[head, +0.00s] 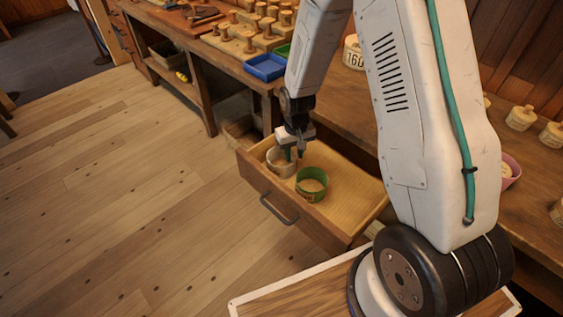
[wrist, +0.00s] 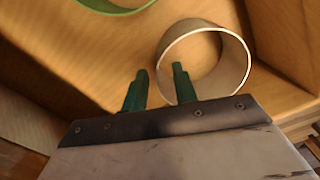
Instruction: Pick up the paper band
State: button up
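The paper band (head: 279,170) is a pale, open ring standing in the pulled-out drawer, near its left end. It also shows in the wrist view (wrist: 240,64), with the drawer floor visible through it. My gripper (head: 294,156) points down at the band, with its two dark green fingers. In the wrist view my gripper (wrist: 160,78) has its fingers apart with a clear gap. The right finger overlaps the band's near left wall and the left finger appears outside the ring. I cannot tell whether either finger touches it. Nothing appears clamped.
A green band (head: 311,193) stands in the drawer just right of the paper band. The drawer (head: 345,207) has wooden walls close around both; its right part is empty. A blue tray (head: 265,68) and several wooden spools (head: 236,45) are on the bench above.

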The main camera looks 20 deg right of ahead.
jog(key=shift+f, duration=0.8)
grip_shut()
jog(key=shift+r, duration=0.1)
